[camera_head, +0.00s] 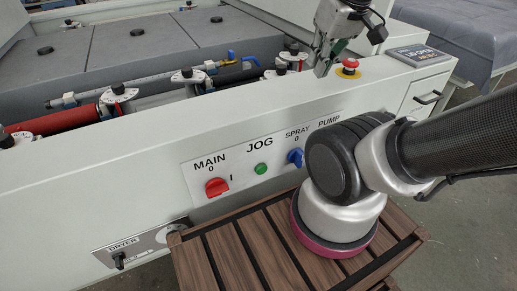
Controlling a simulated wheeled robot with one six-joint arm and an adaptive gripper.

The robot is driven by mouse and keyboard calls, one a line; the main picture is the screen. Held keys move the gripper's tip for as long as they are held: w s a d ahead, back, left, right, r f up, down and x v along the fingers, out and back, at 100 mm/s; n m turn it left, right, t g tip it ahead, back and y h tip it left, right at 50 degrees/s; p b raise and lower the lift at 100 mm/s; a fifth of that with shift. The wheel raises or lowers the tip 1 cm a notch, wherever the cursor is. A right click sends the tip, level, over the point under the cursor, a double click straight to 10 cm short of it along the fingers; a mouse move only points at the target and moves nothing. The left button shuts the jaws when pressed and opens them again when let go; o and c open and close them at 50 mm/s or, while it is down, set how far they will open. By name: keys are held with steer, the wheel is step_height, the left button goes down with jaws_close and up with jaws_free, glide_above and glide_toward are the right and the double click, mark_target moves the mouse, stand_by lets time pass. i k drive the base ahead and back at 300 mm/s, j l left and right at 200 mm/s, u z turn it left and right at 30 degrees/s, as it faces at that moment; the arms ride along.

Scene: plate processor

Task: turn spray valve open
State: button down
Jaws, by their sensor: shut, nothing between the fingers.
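A small blue valve handle (231,55) sits at the right end of a thin grey spray pipe (150,85) inside the open machine. A brass-coloured fitting joins the handle to the pipe. My gripper (322,71) is shut and empty, pointing down above the machine's front edge. It is well to the right of the valve handle and apart from it.
The front panel also has a red MAIN knob (216,187) and a green JOG button (261,169). A red emergency button (350,66) stands just right of my gripper. A red roller (56,124) and white roller brackets lie near the pipe. A slatted wooden stand (235,250) is in front.

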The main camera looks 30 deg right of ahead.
mark_target(296, 156)
steer(key=k+j, duration=0.1)
steer(key=j, duration=0.25)
steer(key=k+j, duration=0.15)
steer(key=j, duration=0.2)
steer(key=k+j+z, duration=0.1)
steer(key=j, duration=0.3)
steer(key=k+j, duration=0.15)
steer(key=j, duration=0.2)
